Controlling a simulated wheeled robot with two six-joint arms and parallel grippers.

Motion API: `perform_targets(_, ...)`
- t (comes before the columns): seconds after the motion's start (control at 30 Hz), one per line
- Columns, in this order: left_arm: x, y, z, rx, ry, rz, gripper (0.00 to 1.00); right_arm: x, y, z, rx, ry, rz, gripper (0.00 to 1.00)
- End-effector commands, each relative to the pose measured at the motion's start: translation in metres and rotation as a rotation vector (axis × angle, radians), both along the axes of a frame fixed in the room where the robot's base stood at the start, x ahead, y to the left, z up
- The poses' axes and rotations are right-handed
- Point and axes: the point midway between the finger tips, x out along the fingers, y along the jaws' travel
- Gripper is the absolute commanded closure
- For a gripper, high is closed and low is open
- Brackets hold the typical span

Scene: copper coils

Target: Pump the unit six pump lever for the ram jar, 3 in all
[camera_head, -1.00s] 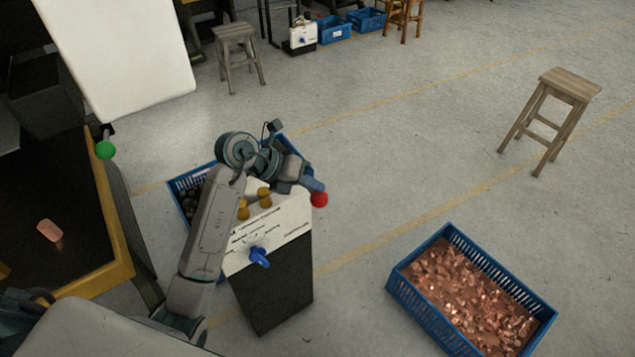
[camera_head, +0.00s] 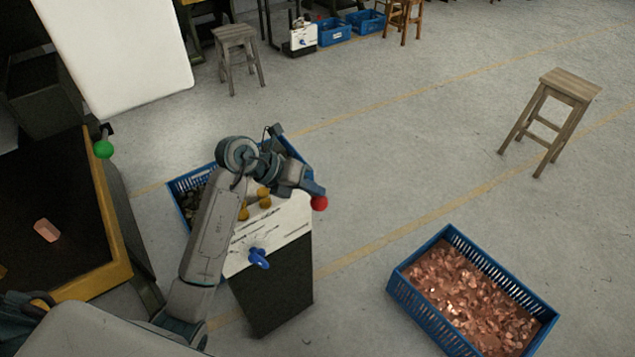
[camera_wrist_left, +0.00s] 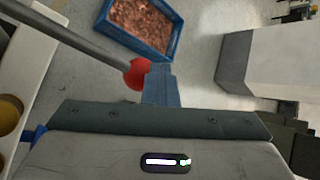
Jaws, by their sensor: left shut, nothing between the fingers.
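The pump unit (camera_head: 281,293) is a dark box with a white top panel, near the middle of the head view. A red ball knob (camera_head: 320,203) shows at its right side. In the left wrist view the red knob (camera_wrist_left: 137,74) sits on the end of a grey lever rod (camera_wrist_left: 70,38). My left gripper (camera_head: 316,189) is shut and empty, with its fingertips right against or just above the knob. In the left wrist view the shut blue fingers (camera_wrist_left: 159,83) are beside the knob; contact cannot be told. My arm hides part of the unit. No ram jar can be made out.
A blue handle (camera_head: 259,258) and yellow knobs (camera_head: 265,198) are on the unit. A blue crate of copper pieces (camera_head: 398,287) stands at lower right, and another crate (camera_head: 178,187) behind my arm. A stool (camera_head: 568,84) stands right. A green-knobbed lever (camera_head: 103,149) is left.

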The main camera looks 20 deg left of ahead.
Motion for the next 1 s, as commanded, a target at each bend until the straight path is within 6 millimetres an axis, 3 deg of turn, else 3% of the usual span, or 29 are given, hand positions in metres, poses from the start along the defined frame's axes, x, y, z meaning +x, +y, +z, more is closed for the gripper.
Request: perform_targets(1.0,-0.002,-0.002,-0.015,0.000,0.006,-0.001,1.00,0.000,0.000,-0.009,0.000,0.000,0.000,0.64)
